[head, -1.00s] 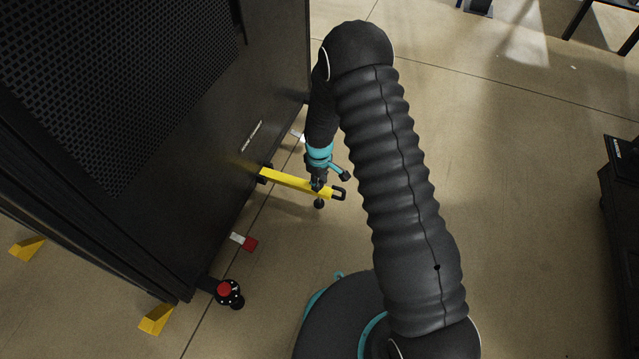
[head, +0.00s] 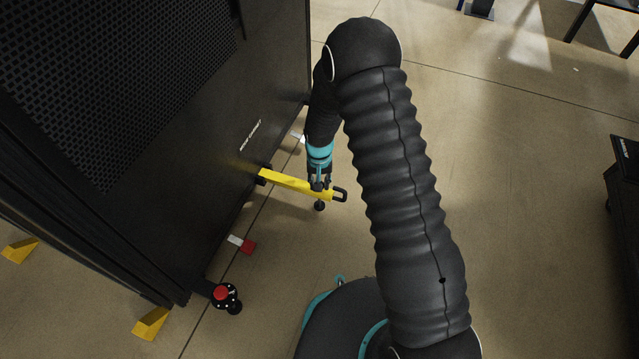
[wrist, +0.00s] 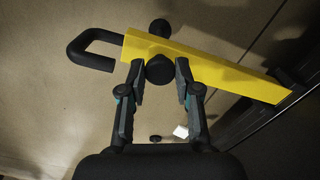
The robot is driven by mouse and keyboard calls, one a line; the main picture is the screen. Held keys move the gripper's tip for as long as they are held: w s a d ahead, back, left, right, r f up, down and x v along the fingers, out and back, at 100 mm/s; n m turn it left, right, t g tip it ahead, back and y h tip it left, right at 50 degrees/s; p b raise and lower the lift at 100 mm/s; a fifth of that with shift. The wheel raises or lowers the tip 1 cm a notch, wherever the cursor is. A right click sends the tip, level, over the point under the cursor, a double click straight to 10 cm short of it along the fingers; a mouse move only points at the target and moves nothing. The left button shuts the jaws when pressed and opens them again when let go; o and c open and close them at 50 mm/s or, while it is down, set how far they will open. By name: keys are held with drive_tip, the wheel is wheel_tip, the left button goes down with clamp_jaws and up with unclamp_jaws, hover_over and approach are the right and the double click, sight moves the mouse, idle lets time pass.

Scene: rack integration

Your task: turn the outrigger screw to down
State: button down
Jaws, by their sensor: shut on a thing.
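The yellow outrigger arm (head: 290,182) sticks out from the lower side of the black rack cabinet, with a black loop handle (head: 341,194) at its outer end. In the wrist view the yellow arm (wrist: 215,72) runs across the upper part. The dark round head of the outrigger screw (wrist: 160,70) shows near its outer end. My gripper (wrist: 160,78) has one finger on each side of this head and is shut on it. In the head view my gripper (head: 319,184) comes down from above onto the arm. The screw's black foot (head: 319,205) shows below the arm; whether it touches the floor I cannot tell.
The black rack cabinet (head: 150,180) fills the left. A red-knobbed black fitting (head: 224,294) sits at its near corner. Yellow wedges (head: 152,323) lie on the floor. A red and white block (head: 243,244) lies beside the cabinet.

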drive_tip(key=m+b, duration=0.1)
drive_tip(key=m, duration=0.5)
drive_tip(key=shift+m, duration=0.3)
drive_tip(key=m, duration=0.5)
drive_tip(key=shift+b, duration=0.35)
drive_tip(key=shift+m, duration=0.3)
drive_tip(key=c, duration=0.8)
unclamp_jaws()
drive_tip(key=shift+w+d, duration=0.1)
drive_tip(key=shift+r, duration=0.1)
